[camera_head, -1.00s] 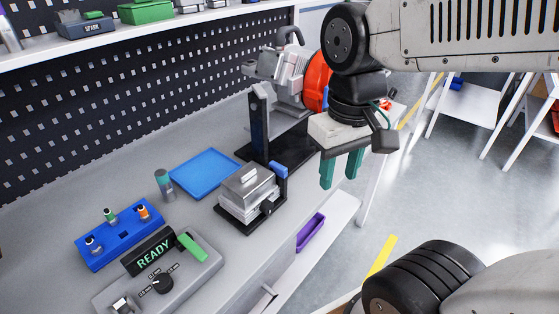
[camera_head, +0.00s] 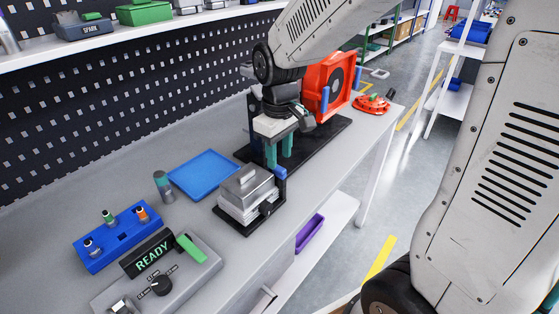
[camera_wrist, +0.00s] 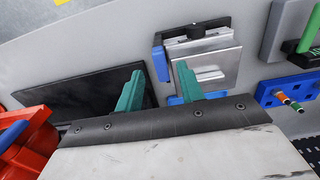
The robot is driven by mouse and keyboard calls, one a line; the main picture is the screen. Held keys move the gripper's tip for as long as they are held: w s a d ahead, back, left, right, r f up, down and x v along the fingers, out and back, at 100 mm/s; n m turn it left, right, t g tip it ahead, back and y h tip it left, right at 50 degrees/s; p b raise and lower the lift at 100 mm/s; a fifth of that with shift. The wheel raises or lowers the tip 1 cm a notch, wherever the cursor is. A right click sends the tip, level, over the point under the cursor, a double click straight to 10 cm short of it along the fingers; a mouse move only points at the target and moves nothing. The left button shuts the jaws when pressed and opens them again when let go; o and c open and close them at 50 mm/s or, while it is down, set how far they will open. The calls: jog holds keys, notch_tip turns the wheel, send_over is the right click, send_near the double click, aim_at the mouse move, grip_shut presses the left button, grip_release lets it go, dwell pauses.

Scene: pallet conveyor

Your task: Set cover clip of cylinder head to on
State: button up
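The cylinder head (camera_head: 247,200) is a silver metal block with a flat cover on top, seated in a black fixture. A blue clip (camera_head: 280,172) stands upright at the fixture's right back corner. In the wrist view, the blue clip (camera_wrist: 159,62) shows beside the silver block (camera_wrist: 215,68). My gripper (camera_head: 278,161) points down just behind the clip and above it, with its two teal fingers apart and nothing between them. In the wrist view, the fingers (camera_wrist: 160,72) straddle the line of the clip. I cannot tell whether they touch it.
A black plate with an upright post and a red housing (camera_head: 325,85) stands behind, partly hidden by my arm. A blue tray (camera_head: 205,173), a grey cylinder (camera_head: 163,185), a blue holder (camera_head: 119,237) and a READY panel (camera_head: 152,255) lie left. A purple bin (camera_head: 310,233) sits below.

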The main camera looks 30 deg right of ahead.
jog(key=shift+f, duration=1.35)
grip_shut()
